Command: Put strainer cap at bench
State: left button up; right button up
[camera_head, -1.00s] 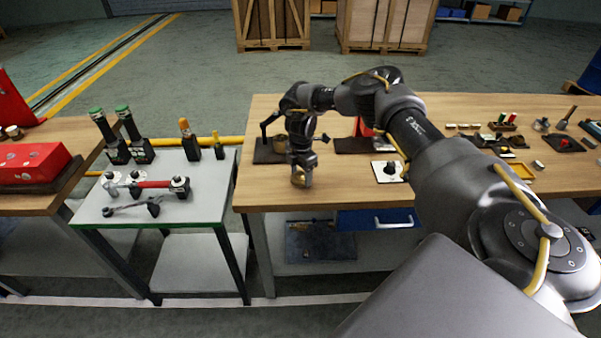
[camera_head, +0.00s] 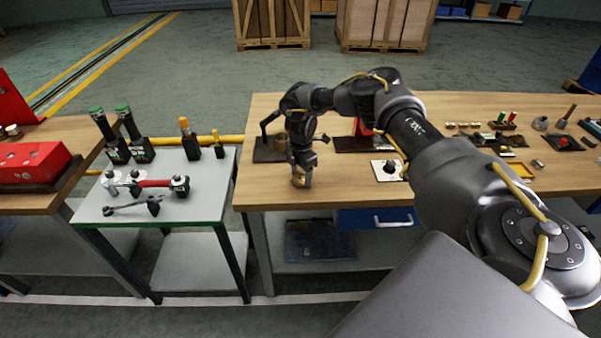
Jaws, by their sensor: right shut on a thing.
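My right gripper (camera_head: 301,172) points down at the near left part of the wooden bench (camera_head: 350,188). It is shut on a small brass-coloured piece, which looks like the strainer cap (camera_head: 301,181). The cap is at or just above the bench top; I cannot tell if it touches. The gripper hides the upper part of the cap. My left gripper is not in view.
A dark device (camera_head: 268,149) stands just behind and left of the gripper. A white plate with a black knob (camera_head: 386,170) lies to the right. A grey cart (camera_head: 110,215) with tools stands left. Bare wood surrounds the gripper at the front.

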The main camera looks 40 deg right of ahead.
jog(key=shift+f, duration=0.15)
jog(key=o, duration=1.3)
notch_tip(320, 180, up, 7)
jog(key=p, duration=0.6)
jog(key=shift+p, duration=0.3)
